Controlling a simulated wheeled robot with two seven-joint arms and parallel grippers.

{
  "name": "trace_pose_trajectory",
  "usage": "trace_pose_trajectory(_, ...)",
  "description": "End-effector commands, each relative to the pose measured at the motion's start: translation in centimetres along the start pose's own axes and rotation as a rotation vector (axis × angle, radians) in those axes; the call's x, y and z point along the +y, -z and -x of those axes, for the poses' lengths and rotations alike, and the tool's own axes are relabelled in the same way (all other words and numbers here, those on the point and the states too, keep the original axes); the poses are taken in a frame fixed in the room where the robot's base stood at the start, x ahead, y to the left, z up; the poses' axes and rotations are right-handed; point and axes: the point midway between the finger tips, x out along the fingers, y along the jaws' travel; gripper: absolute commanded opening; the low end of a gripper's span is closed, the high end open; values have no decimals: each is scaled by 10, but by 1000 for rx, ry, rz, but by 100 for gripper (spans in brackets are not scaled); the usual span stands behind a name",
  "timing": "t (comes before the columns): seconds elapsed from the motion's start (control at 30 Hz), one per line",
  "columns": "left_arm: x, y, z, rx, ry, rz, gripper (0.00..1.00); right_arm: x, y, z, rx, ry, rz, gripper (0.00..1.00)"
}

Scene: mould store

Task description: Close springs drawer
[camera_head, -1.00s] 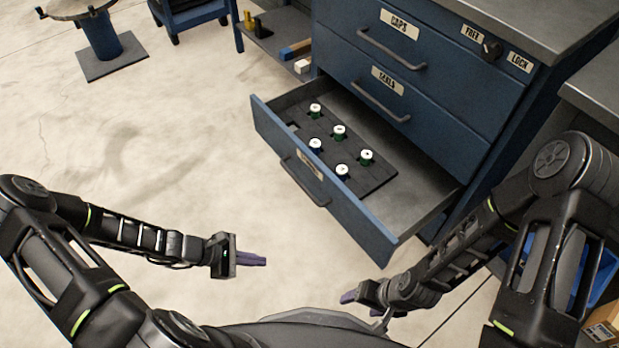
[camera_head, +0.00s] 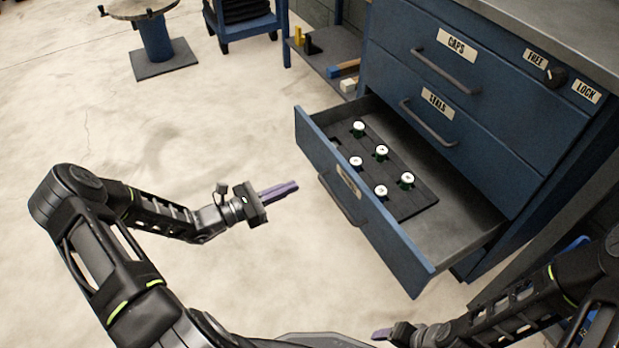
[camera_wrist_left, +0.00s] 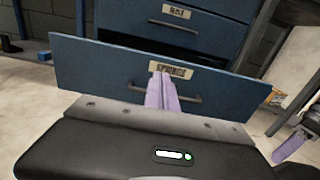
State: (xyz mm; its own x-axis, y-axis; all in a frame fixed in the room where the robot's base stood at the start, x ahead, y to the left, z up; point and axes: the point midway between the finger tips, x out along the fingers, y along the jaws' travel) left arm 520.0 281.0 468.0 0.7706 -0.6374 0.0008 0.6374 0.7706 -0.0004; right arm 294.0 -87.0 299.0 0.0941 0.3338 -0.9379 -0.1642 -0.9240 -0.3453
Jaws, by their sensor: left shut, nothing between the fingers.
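The springs drawer (camera_head: 402,252) is the lowest drawer of the blue cabinet and stands pulled out. Its label and bar handle (camera_head: 341,202) are on its front; the front also shows in the left wrist view (camera_wrist_left: 105,75). In the left wrist view the fingers (camera_wrist_left: 162,88) overlap the label and handle. My right gripper (camera_head: 381,334) is low at the bottom; its jaws are too small to judge.
The caps drawer (camera_head: 490,70) and the seals-level drawer (camera_head: 475,135) above are shut. A knob (camera_head: 556,76) sits between FREE and LOCK labels. A round-topped stand (camera_head: 155,40) and a blue trolley (camera_head: 245,25) stand behind. The floor left of the drawer is clear.

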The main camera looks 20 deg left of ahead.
Motion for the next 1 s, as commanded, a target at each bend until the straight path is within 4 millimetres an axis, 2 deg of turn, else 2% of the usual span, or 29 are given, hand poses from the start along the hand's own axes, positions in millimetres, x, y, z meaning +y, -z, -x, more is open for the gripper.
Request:
trace_pose_trajectory(0.17,-1,2,-20,-1,3,0,0,4,1,-6,3,-2,-2,68)
trace_pose_trajectory(0.5,-2,4,-86,-2,4,-1,0,13,5,-25,15,-6,-7,68)
trace_pose_trajectory(0.7,-1,3,-119,-1,3,0,0,16,7,-37,23,-6,-8,68)
trace_pose_trajectory(0.83,-1,2,-131,0,2,-1,0,17,8,-41,26,-6,-8,68)
trace_pose_trajectory(1.0,0,0,-136,1,1,-1,0,17,8,-42,27,-6,-8,68)
